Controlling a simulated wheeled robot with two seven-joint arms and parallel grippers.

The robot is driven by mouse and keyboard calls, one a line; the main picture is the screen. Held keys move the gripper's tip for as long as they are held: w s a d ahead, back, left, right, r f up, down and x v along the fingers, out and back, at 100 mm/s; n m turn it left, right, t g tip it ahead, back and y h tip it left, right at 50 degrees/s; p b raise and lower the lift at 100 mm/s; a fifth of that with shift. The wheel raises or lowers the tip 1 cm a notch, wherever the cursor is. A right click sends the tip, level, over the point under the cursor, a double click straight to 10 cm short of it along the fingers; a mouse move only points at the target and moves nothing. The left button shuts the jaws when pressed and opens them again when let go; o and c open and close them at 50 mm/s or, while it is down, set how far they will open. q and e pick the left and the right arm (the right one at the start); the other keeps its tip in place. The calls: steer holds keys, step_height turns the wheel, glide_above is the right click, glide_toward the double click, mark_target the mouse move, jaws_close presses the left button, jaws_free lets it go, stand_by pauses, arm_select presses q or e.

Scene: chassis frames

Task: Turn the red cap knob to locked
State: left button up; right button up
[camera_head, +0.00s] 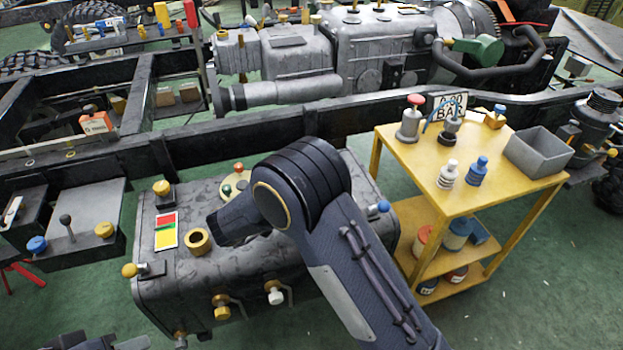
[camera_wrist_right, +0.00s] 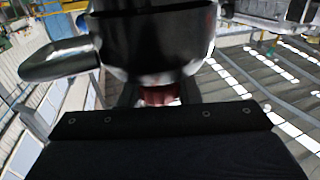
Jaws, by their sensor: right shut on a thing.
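In the right wrist view a red piece (camera_wrist_right: 158,95), which fits the red cap knob, shows between the dark fingers of my right gripper (camera_wrist_right: 160,90). The gripper is shut on it. A large dark shiny metal part fills the view just beyond. In the head view my right arm reaches over the dark grey tank (camera_head: 180,290), and its hand and the knob are hidden there. The knob's angle cannot be read. Some dark grey parts at the bottom left edge of the head view may be my left gripper (camera_head: 105,342); its jaws cannot be made out.
A round dial with red and green marks (camera_head: 229,189) and a brass ring (camera_head: 198,241) sit on the tank. A yellow trolley (camera_head: 535,187) with bottles and a grey bin (camera_head: 540,152) stands at right. A black chassis rail (camera_head: 220,140) runs behind. Green floor is clear at lower right.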

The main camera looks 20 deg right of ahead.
steer(key=shift+m+g, duration=0.4)
steer(key=shift+g, duration=0.2)
steer(key=shift+d, duration=0.1)
steer(key=o, duration=1)
steer(key=p+v, duration=0.1)
steer(key=v, duration=0.6)
steer(key=shift+s+a+f, duration=0.1)
steer(key=shift+a, duration=0.3)
